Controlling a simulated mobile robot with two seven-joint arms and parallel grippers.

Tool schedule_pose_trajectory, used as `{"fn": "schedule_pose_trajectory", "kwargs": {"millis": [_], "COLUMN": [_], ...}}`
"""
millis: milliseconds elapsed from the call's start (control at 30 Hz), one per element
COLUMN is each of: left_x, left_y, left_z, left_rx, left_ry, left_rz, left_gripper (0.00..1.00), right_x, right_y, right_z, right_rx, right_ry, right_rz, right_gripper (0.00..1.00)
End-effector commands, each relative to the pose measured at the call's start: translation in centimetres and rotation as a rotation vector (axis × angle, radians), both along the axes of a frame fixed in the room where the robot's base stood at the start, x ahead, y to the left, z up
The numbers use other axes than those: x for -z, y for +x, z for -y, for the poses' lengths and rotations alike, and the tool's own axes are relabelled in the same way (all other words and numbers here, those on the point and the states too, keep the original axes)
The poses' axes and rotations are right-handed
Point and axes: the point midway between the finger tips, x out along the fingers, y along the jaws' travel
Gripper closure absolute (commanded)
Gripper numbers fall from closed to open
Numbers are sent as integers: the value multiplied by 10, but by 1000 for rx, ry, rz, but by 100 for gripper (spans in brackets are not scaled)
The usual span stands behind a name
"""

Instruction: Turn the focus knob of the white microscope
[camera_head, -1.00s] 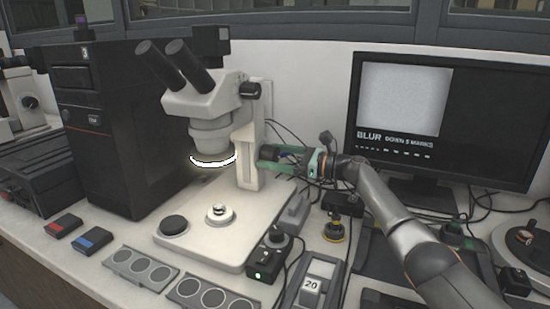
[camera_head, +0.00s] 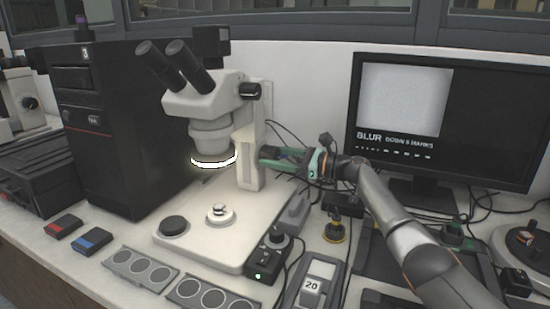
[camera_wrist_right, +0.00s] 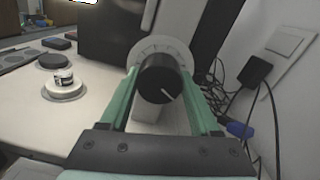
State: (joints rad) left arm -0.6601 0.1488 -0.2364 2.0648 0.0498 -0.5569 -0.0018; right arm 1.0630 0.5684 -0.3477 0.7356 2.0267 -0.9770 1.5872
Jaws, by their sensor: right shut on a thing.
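The white microscope (camera_head: 212,113) stands upright on its pale base, its ring light lit. Its black focus knob (camera_wrist_right: 162,81), with a white index line, sits on a pale round collar on the side of the stand. My right gripper (camera_head: 268,155) reaches the stand from the right. In the right wrist view its green fingers (camera_wrist_right: 160,88) are on both sides of the knob, shut on it. The white line points to the lower right there. In the head view the fingers mostly hide the knob. My left gripper is not in view.
A monitor (camera_head: 403,121) at the right shows a grey blank picture and the word BLUR with small text about marks. A black control box (camera_head: 267,258) stands in front of the microscope base. Cables hang behind the stand. A black computer tower (camera_head: 108,125) stands at the left.

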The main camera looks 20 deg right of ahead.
Motion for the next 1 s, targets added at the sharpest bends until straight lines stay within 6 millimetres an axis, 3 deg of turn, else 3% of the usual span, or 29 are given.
{"fn": "schedule_pose_trajectory", "kwargs": {"millis": [333,367,600,1000], "left_x": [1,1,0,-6], "left_y": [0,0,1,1], "left_z": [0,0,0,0], "left_rx": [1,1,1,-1], "left_ry": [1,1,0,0], "left_rz": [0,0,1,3], "left_gripper": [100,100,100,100], "right_x": [1,1,1,-1], "right_y": [0,0,0,-5], "right_z": [0,0,0,6], "right_rx": [-1,-1,0,2], "right_ry": [-50,-50,-49,-48], "right_rz": [42,42,41,41], "right_gripper": [92,36,9,7]}}
